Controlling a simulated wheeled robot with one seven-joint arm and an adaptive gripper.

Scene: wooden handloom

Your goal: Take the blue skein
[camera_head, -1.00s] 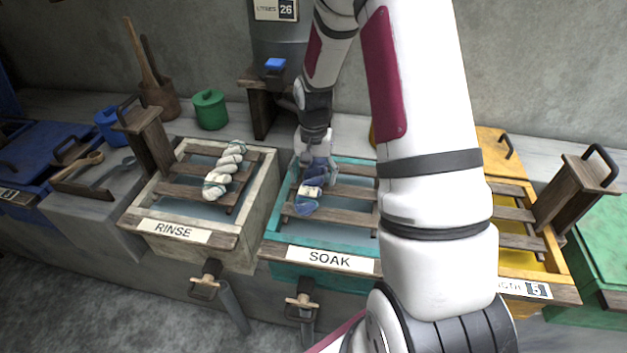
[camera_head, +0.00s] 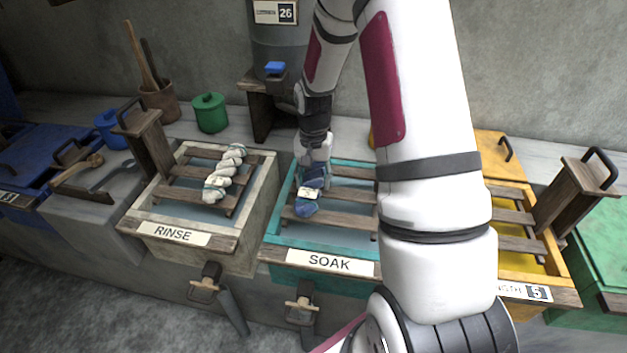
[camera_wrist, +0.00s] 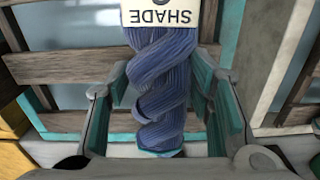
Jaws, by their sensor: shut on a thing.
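The blue skein (camera_head: 307,203) is a twisted hank of blue yarn with a white paper band. It lies along the wooden slats of the teal SOAK vat (camera_head: 272,222). In the wrist view the skein (camera_wrist: 162,85) runs between my two finger pads, its band reading SHADE. My gripper (camera_head: 316,178) is over the skein's far part, shut on it. In the wrist view my gripper (camera_wrist: 165,105) has a pad on each side of the yarn. The far end of the skein is hidden by my gripper in the head view.
A cream skein (camera_head: 224,174) lies on the slats of the RINSE vat (camera_head: 258,203) to the left. A yellow vat (camera_head: 562,262) is at the right, partly behind my arm. A green pot (camera_head: 210,113) and a wooden-handled crock (camera_head: 160,102) stand behind.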

